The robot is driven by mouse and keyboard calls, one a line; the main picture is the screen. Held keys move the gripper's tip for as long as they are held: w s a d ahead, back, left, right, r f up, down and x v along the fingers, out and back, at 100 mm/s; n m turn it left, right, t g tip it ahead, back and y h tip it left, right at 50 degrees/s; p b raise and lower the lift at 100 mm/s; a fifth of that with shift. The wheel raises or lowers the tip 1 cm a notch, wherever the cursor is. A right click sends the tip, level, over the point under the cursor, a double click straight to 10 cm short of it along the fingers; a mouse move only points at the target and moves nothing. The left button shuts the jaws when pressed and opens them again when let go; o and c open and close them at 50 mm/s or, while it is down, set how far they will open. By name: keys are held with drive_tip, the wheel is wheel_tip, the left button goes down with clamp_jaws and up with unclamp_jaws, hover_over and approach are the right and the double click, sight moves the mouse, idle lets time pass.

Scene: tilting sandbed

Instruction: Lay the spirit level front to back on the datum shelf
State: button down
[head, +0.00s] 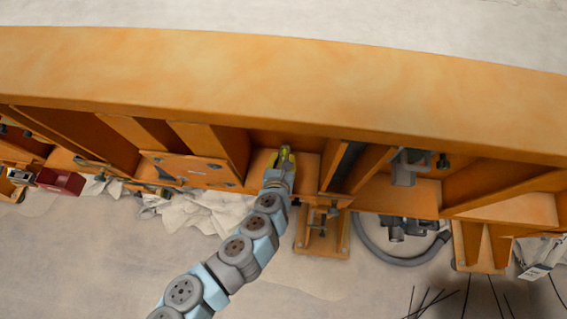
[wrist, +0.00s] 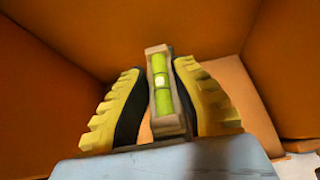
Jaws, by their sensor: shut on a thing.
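The spirit level (wrist: 160,85) is a small block with a bright green vial along it. In the wrist view it stands between the yellow, black-padded fingers of my gripper (wrist: 160,100), which are shut on it. Its long side runs away from the wrist. In the head view my gripper (head: 284,160) is inside an orange bay under the big beam, and the level is too small there to tell from the fingers. An orange flat surface (head: 306,167) shows beside the gripper; I cannot tell whether the level touches it.
Orange walls (wrist: 60,60) close in on the left, back and right of the gripper. The large orange beam (head: 280,85) overhangs the bay. A bracket (head: 322,235) stands just right below, and a grey hose (head: 370,245) lies farther right. A red box (head: 60,181) sits far left.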

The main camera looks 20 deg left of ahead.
drive_tip(key=shift+w+f, duration=0.2)
drive_tip(key=shift+f, duration=1.45)
drive_tip(key=shift+f, duration=0.15)
drive_tip(key=c, duration=1)
unclamp_jaws()
drive_tip(key=shift+r, duration=0.2)
drive_tip(key=v, duration=0.7)
drive_tip(key=shift+s+r, duration=0.1)
drive_tip(key=shift+s, duration=0.15)
drive_tip(key=shift+p+v, duration=0.85)
drive_tip(key=shift+v, duration=1.4)
